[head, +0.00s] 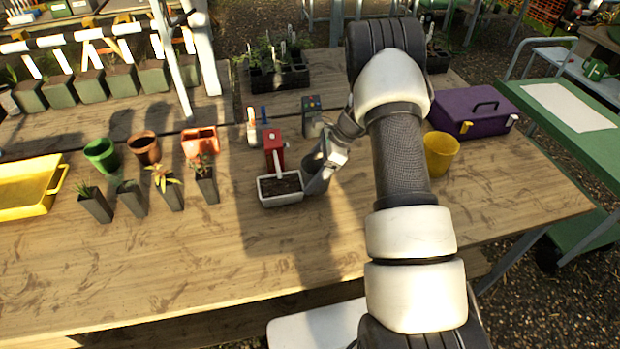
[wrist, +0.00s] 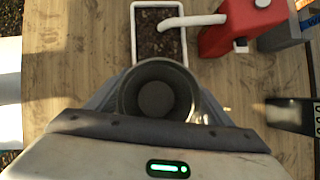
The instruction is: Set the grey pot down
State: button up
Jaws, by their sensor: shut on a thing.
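The grey pot (wrist: 157,72) is a round, open-topped pot seen from above in the wrist view, empty inside. My gripper (wrist: 158,105) is shut on it, with a finger along each side. In the head view the pot (head: 312,162) is partly hidden by my gripper (head: 320,175), just right of a white planter with dark soil. I cannot tell whether its base touches the wooden table (head: 260,250).
The white planter (head: 281,203) and a red watering can (head: 273,140) stand close by. Green, brown and orange pots and several dark seedling pots are left. A yellow pot (head: 441,158) and purple toolbox (head: 470,110) are right. The table front is clear.

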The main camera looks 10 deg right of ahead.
jog(key=shift+f, duration=1.25)
jog(key=shift+f, duration=0.25)
jog(key=o, duration=1)
jog(key=shift+r, duration=0.1)
jog(key=shift+o, duration=0.2)
